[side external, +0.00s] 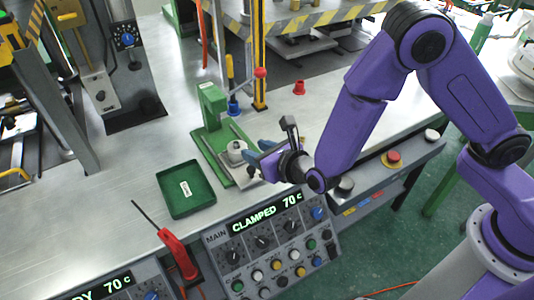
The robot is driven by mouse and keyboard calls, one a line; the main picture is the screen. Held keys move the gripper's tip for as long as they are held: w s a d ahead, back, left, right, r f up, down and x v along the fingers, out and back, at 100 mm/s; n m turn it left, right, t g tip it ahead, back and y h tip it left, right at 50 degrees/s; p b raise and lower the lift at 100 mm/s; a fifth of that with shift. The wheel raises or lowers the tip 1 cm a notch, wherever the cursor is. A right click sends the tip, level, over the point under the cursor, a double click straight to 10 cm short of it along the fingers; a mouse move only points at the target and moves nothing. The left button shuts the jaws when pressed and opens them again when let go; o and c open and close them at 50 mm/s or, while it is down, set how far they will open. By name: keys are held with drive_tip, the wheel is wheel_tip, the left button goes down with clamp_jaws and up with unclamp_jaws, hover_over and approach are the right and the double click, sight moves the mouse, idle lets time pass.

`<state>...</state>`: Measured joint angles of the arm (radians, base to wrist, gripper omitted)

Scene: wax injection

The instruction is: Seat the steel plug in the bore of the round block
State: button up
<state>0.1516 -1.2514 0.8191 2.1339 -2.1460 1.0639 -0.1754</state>
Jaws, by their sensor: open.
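A pale round metal piece, which looks like the round block (238,158), stands on the base of the small green press frame. A smaller grey cylindrical piece (237,146) shows at its top. It looks like the steel plug, but I cannot tell how deep it sits in the bore. My gripper (259,156) is open, just right of the block and close to it. Its blue-grey fingers point left toward the block. The gripper hides the block's right side, and I cannot tell whether a finger touches it.
The green press frame (212,106) rises behind the block. A green tray (185,208) with a white label lies left. The control panel (265,245), reading CLAMPED, is in front. A red-handled tool (178,250) stands at front left. Bare steel table (130,185) lies left of the tray.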

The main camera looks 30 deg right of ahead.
drive_tip(key=shift+v, duration=1.85)
drive_tip(key=shift+r, duration=0.1)
drive_tip(key=s+d+r+m+g+h, duration=0.2)
drive_tip(key=s+d+r+m+h, duration=0.15)
drive_tip(key=d+m, duration=0.45)
drive_tip(key=s+d+r+m+g+h, duration=0.25)
drive_tip(key=d+m+h, duration=0.2)
drive_tip(key=d, duration=0.45)
drive_tip(key=s+d+r+m+g+y, duration=0.1)
drive_tip(key=s+d+m+g+y, duration=0.1)
drive_tip(key=s+m, duration=0.4)
drive_tip(key=s+d+r+m+g+y, duration=0.2)
drive_tip(key=s+m+g, duration=0.4)
drive_tip(key=s, duration=0.7)
drive_tip(key=shift+s+d+m+y, duration=0.2)
drive_tip(key=shift+d+m+y, duration=0.35)
drive_tip(key=shift+d+y, duration=0.4)
drive_tip(key=shift+a+r+g, duration=0.1)
drive_tip(key=shift+g, duration=0.15)
